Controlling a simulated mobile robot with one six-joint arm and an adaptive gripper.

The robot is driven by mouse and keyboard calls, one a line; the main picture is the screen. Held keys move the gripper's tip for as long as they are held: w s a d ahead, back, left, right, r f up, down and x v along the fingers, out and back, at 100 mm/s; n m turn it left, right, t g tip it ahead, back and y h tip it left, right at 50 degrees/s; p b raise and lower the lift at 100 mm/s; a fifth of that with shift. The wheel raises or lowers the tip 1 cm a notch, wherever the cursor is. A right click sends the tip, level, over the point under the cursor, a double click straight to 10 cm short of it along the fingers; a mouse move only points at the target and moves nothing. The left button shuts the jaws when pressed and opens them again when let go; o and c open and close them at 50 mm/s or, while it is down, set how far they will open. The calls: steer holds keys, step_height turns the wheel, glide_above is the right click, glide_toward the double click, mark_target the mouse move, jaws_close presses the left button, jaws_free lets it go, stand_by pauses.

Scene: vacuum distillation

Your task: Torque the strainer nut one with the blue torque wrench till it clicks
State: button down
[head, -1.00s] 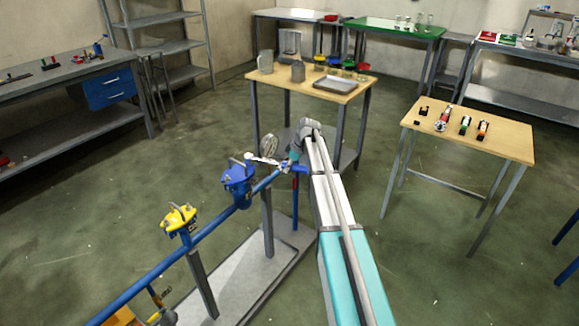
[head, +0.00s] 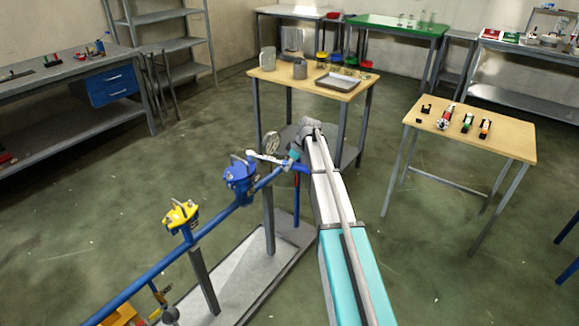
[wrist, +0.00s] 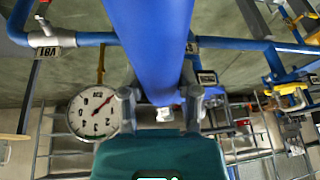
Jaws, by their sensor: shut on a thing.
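In the wrist view, my gripper (wrist: 158,108) is shut on a thick blue shaft, the blue torque wrench (wrist: 150,40), which fills the top middle. The wrench's head is out of that view. In the head view, my gripper (head: 290,158) is at the end of my arm, small, beside the pipe rig and right of the blue strainer (head: 240,170). The strainer nuts are too small to tell apart, and I cannot tell whether the wrench touches one.
A blue pipe (head: 150,270) runs diagonally along the rig. A round gauge (head: 272,143) stands close to my gripper and shows in the wrist view (wrist: 94,111). A wooden table (head: 345,92) stands behind; another (head: 500,140) stands right. Open floor lies between them.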

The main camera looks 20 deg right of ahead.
steer(key=shift+w+d, duration=0.15)
steer(key=shift+w, duration=0.05)
steer(key=shift+r, duration=0.15)
stand_by(0.4)
steer(key=shift+r+p, duration=2.1)
steer(key=shift+p, duration=0.15)
steer(key=shift+r+p, duration=2.05)
steer(key=shift+s, duration=0.1)
